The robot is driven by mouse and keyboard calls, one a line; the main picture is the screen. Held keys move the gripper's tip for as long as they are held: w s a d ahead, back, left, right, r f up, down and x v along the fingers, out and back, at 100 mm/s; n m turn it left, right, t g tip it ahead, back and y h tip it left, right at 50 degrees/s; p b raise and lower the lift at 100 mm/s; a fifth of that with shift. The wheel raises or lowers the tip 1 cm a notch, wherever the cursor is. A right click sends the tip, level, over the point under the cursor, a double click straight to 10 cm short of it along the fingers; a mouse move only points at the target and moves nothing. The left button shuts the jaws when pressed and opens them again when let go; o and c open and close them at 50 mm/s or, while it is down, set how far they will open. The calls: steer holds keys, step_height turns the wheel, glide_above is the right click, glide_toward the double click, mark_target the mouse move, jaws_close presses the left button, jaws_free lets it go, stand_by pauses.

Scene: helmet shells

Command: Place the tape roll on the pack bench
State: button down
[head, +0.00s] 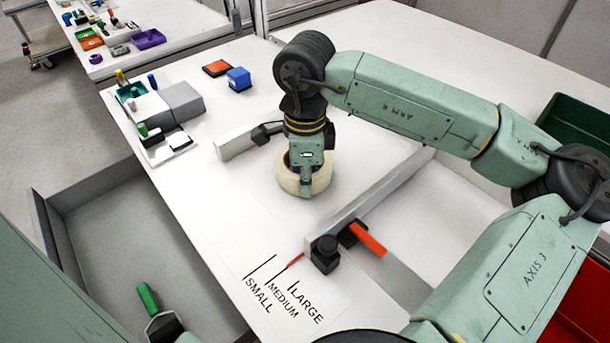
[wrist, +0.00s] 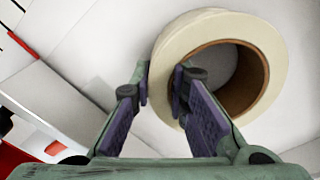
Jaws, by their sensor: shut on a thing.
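The cream tape roll (head: 290,181) is at the middle of the white bench (head: 215,205), hole facing up, beneath my gripper (head: 306,188). It also shows in the wrist view (wrist: 272,45), with its brown core visible. There my gripper (wrist: 161,88) is shut on the roll's wall, one finger inside the hole and one outside. I cannot tell whether the roll touches the bench top or hangs just above it. No label shows which surface is the pack bench.
A long raised rail (head: 375,190) and a black block with an orange-red bar (head: 368,239) are right of the roll. SMALL, MEDIUM and LARGE marks (head: 283,300) lie in front. A grey box (head: 183,101) and a blue block (head: 239,78) stand behind left.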

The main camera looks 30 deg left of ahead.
steer(key=shift+f+b, duration=0.2)
steer(key=shift+b, duration=0.15)
steer(key=c, duration=1.6)
jaws_free()
steer(key=shift+r, duration=0.1)
steer(key=shift+o, duration=0.2)
step_height(320, 180, up, 12)
steer(key=b, duration=0.1)
steer(key=shift+r, duration=0.15)
